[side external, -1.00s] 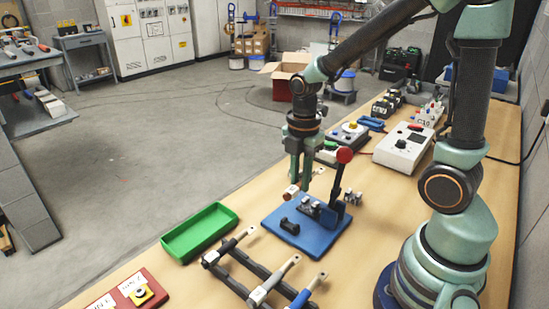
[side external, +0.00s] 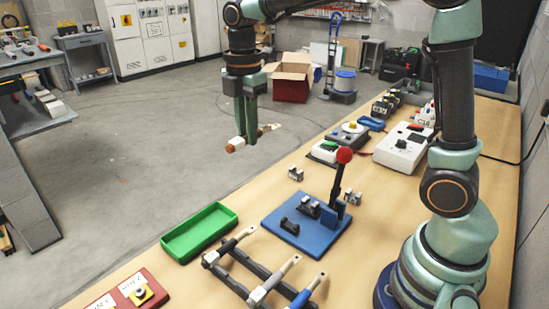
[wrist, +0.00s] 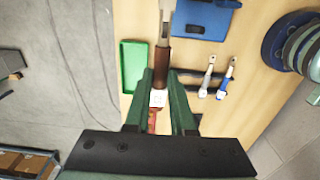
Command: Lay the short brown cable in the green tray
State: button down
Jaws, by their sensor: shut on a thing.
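My gripper (side external: 246,141) is shut on the short brown cable (side external: 236,145) and holds it well above the bench's far edge. The cable has a brown sleeve, a white label between the fingers and a pale metal end pointing right. In the wrist view, the cable (wrist: 163,51) runs out from between the fingertips (wrist: 160,88), its metal end reaching the top edge. The green tray (side external: 198,235) lies empty on the bench, below and left of my gripper. In the wrist view the tray (wrist: 133,68) is just left of the cable.
A blue press base (side external: 279,234) with a red-knobbed lever (side external: 344,155) stands right of the tray. A dark rack (side external: 236,288) with several other cables lies in front. A red button panel (side external: 128,292) is at the lower left. Small grey clips (side external: 296,174) sit on the bench.

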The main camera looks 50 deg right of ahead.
send_over(194, 239)
notch_tip(194, 239, down, 3)
notch_tip(194, 239, down, 20)
jog(key=shift+f, duration=0.1)
jog(key=shift+f, duration=0.1)
dwell(0.3)
jog(key=c, duration=0.8)
grip_release()
jog(key=shift+o, duration=0.2)
